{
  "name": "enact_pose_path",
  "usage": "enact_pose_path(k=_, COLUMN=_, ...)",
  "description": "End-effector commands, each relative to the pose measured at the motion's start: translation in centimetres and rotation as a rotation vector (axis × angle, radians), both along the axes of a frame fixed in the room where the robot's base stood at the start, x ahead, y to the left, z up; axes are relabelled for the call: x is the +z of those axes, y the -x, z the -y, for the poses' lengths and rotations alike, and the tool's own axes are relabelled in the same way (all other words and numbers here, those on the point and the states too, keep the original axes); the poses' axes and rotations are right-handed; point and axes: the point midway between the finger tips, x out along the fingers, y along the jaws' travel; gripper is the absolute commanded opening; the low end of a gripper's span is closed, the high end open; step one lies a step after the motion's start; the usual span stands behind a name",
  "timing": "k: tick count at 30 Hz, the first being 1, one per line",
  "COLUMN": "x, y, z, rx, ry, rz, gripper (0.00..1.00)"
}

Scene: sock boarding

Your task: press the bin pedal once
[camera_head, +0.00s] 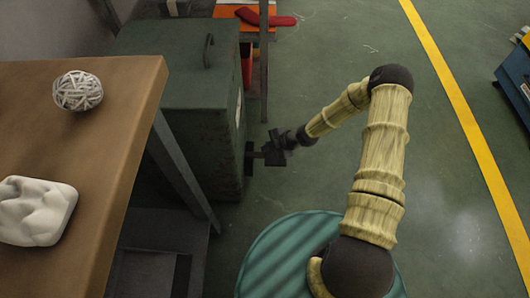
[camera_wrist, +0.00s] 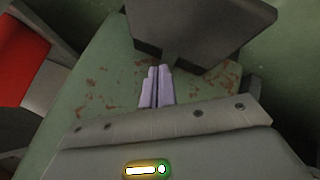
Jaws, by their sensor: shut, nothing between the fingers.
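The bin (camera_head: 205,100) is a dark green metal box with a black handle on its lid, beside the wooden table. A dark pedal plate (camera_head: 249,160) juts out low at the bin's right side. My gripper (camera_head: 263,155) is at the pedal, low near the floor. In the wrist view the dark grey pedal plate (camera_wrist: 200,25) is just beyond the fingertips, with a short stem under it. The lilac fingers of my gripper (camera_wrist: 157,72) are together with nothing between them. I cannot tell whether they touch the pedal.
The wooden table (camera_head: 120,150) at left bears a ball of wrapped strands (camera_head: 78,91) and a white lumpy object (camera_head: 36,211). A red sock-like item (camera_head: 265,17) lies on an orange surface behind the bin. Green floor (camera_head: 340,45) is open to the right, with a yellow line (camera_head: 455,90).

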Motion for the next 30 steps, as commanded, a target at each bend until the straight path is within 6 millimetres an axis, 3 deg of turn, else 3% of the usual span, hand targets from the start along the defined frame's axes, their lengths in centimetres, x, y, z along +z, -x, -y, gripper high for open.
enact_pose_path(k=30, x=-0.84, y=-0.01, z=0.07, rx=0.001, ry=0.000, rz=0.001, gripper=0.00)
